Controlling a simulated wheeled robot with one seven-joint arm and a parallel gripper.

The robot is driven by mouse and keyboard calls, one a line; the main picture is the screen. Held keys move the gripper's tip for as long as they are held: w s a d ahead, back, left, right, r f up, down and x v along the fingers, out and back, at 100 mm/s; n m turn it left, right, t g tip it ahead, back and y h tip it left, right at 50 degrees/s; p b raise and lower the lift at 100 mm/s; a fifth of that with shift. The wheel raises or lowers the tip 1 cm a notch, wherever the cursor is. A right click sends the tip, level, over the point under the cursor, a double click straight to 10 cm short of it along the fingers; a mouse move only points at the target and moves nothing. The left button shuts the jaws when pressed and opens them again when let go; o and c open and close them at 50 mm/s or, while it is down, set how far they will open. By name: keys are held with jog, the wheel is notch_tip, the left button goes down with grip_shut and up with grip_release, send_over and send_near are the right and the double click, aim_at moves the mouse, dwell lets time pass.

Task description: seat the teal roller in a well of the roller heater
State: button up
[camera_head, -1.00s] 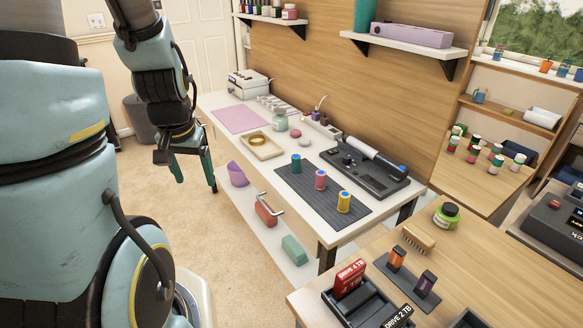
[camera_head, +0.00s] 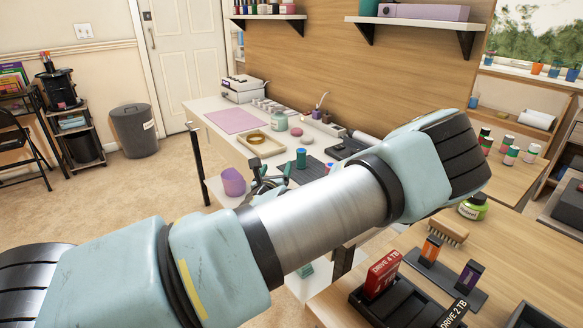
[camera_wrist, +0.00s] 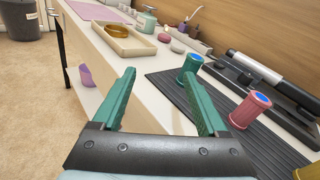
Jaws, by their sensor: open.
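The teal roller (camera_head: 301,160), with a blue top, stands upright on the dark ribbed mat. It also stands at the mat's far left in the wrist view (camera_wrist: 189,70). The roller heater (camera_wrist: 292,118) is a black unit behind the mat with a grey cylinder along its back; in the head view (camera_head: 345,148) my arm hides most of it. I cannot make out its wells. My gripper (camera_wrist: 160,80) is open and empty over the bench's front edge, its teal fingers pointing toward the bench. The teal roller lies just beyond the right fingertip, apart from it.
A pink roller (camera_wrist: 250,110) and a partly visible yellow roller (camera_wrist: 308,173) stand along the mat (camera_wrist: 213,111). A beige tray (camera_wrist: 117,41) holds a brown ring. A purple cup (camera_wrist: 86,75) sits below the bench top. The strip of bench left of the mat is clear.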

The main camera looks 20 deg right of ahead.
aim_at(300, 155)
jog(key=d+m+h, duration=0.1)
jog(key=s+d+m, duration=0.1)
jog(key=s+d+m+h, duration=0.1)
jog(key=shift+s+d+r+m+g+h, duration=0.1)
jog(key=shift+d+r+m+g+h, duration=0.2)
jog(key=shift+m, duration=0.1)
jog(key=x, duration=0.4)
jog(key=shift+d+r+p, duration=0.1)
jog(key=shift+d+p, duration=0.2)
jog(key=shift+p, duration=0.05)
jog(key=shift+f+p+x, duration=0.15)
jog(key=shift+p+x, duration=0.25)
jog(key=shift+x, duration=1.2)
jog(key=shift+f+p+x, duration=0.1)
jog(key=shift+p+x, duration=0.3)
jog(key=shift+x, duration=1.2)
grip_shut()
